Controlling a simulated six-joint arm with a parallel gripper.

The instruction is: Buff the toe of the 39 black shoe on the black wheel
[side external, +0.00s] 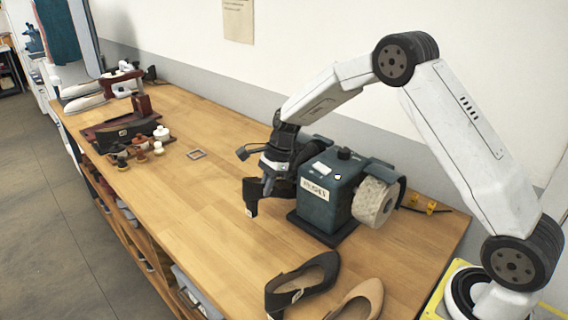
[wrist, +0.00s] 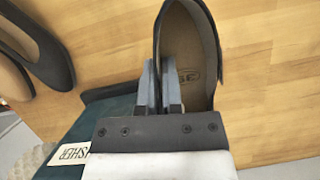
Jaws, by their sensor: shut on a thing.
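My gripper (side external: 268,184) is shut on a black shoe (side external: 251,198), held above the bench at the left end of the dark teal buffing machine (side external: 331,187). In the wrist view the fingers (wrist: 163,88) grip the side wall of this shoe (wrist: 207,42). Its tan insole faces the camera and has a small mark that I cannot read surely as 39. The machine's pale wheel (side external: 375,202) is on its right end. The black wheel cannot be told apart behind my gripper and the shoe, so I cannot tell whether they touch.
Another black shoe (side external: 303,278) and a beige shoe (side external: 361,300) lie at the bench's front edge. Shoe-care pots (side external: 161,134), a dark wooden box (side external: 128,132) and a small grey frame (side external: 196,154) stand farther left. The wooden bench (side external: 190,205) is clear between.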

